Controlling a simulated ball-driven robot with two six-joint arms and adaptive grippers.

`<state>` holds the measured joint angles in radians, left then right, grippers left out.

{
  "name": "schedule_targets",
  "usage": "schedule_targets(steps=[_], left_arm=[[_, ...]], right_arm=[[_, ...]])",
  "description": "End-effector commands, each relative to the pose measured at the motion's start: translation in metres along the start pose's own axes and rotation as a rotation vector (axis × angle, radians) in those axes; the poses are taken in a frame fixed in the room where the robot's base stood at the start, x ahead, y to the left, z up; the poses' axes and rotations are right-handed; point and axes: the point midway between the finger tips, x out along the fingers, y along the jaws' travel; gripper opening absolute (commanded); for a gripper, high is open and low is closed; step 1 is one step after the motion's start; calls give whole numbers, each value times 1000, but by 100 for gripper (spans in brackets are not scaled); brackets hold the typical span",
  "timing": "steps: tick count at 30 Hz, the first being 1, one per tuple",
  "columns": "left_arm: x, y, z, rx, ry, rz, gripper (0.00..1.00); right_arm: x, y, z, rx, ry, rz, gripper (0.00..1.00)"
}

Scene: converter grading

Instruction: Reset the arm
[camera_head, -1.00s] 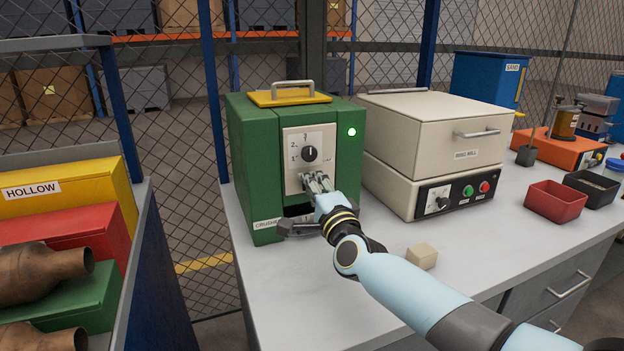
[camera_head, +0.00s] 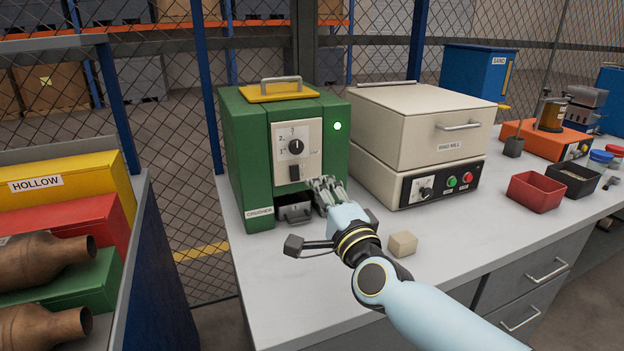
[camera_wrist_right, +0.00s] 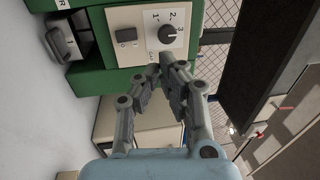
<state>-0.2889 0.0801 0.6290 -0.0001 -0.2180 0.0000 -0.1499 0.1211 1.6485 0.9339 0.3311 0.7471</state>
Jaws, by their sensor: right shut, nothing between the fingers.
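My right gripper (camera_head: 322,184) is shut and empty in front of the green crusher (camera_head: 242,160), near its lower right front. In the right wrist view its fingertips (camera_wrist_right: 162,72) meet beside the crusher's control panel (camera_wrist_right: 120,18). The panel has a black dial (camera_head: 295,146) and a dark rocker switch (camera_head: 294,173) below it. A green lamp (camera_head: 337,126) is lit on the crusher's front. A small drawer with a handle (camera_head: 294,212) sits in the opening at the base. The gripper looks apart from the panel. My left gripper is not in view.
The cream ring mill (camera_head: 420,125) stands right of the crusher. A beige block (camera_head: 402,243) lies on the grey bench close to my right wrist. Red (camera_head: 535,192) and black (camera_head: 572,180) bins are farther right. Coloured boxes and brown converters are on the left shelf.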

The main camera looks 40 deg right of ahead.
Motion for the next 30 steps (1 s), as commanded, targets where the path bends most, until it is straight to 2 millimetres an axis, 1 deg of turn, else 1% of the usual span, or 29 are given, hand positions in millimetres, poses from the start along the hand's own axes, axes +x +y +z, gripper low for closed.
schedule_targets(steps=[2,6,13,24,26,29,30], left_arm=[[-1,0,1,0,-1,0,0],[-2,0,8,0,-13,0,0],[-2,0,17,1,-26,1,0],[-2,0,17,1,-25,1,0],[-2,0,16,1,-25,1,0],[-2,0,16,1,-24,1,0],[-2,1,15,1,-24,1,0]], right_arm=[[-9,-3,0,0,0,1,0],[-17,-6,0,1,0,0,0],[-18,-7,0,1,0,0,0],[-18,-7,1,-4,-5,1,0],[-19,-7,7,-28,-32,11,0],[-29,-7,31,-138,-149,57,0],[-37,-6,44,-210,-222,86,0]])
